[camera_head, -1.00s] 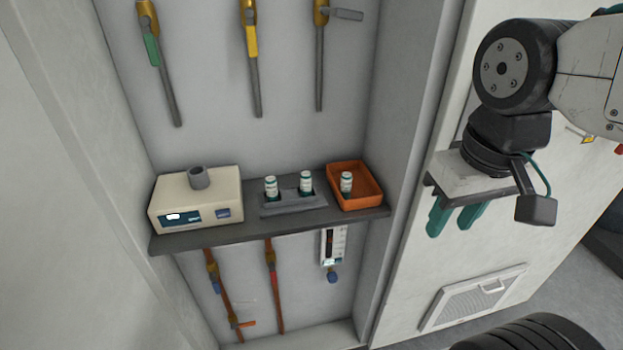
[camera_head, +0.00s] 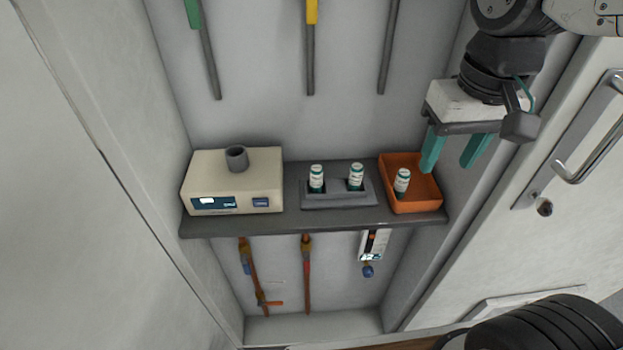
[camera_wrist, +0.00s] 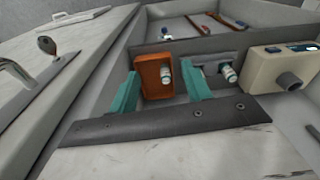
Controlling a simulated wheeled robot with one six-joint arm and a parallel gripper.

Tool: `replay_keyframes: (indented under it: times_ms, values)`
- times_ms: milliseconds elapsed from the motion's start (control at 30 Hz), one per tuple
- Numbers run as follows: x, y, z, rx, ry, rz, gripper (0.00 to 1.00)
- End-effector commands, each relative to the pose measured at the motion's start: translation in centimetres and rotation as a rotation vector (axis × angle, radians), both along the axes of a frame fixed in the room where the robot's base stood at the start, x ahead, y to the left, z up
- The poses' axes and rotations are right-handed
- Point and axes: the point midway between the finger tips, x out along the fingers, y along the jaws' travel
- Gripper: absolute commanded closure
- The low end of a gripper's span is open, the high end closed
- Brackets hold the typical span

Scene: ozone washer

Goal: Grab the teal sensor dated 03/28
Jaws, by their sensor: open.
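Three small white bottle-like sensors with teal bands stand on the shelf in the head view. Two, the left one (camera_head: 317,178) and the right one (camera_head: 356,177), stand in a grey holder (camera_head: 338,200). The third (camera_head: 402,182) leans in an orange bin (camera_head: 425,205). Their dates are too small to read. My gripper (camera_head: 450,163), with teal fingers, is open and empty, above and to the right of the bin. In the wrist view the bin sensor (camera_wrist: 165,74) shows between the fingers, farther off. One holder sensor (camera_wrist: 229,73) shows right of them.
A beige device (camera_head: 225,185) with a grey cup-like port stands left of the holder on the dark shelf (camera_head: 290,225). The recess has side walls close by. Pipes hang above and below. A door handle (camera_head: 590,135) juts out at right.

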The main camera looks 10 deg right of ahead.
Motion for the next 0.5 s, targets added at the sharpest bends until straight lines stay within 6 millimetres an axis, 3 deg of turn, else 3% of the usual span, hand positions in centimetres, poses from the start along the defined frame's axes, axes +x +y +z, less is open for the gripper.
replay_keyframes:
  times_ms: [33, 200, 400, 500]
  values:
    - [2.1, 1.7, -0.2, -0.001, 0.020, 0.024, 0.51]
    - [7.9, 7.8, -1.5, -0.004, 0.051, 0.068, 0.51]
    - [11.7, 14.2, -3.9, -0.011, 0.074, 0.104, 0.51]
    - [12.5, 16.1, -4.7, -0.014, 0.079, 0.112, 0.51]
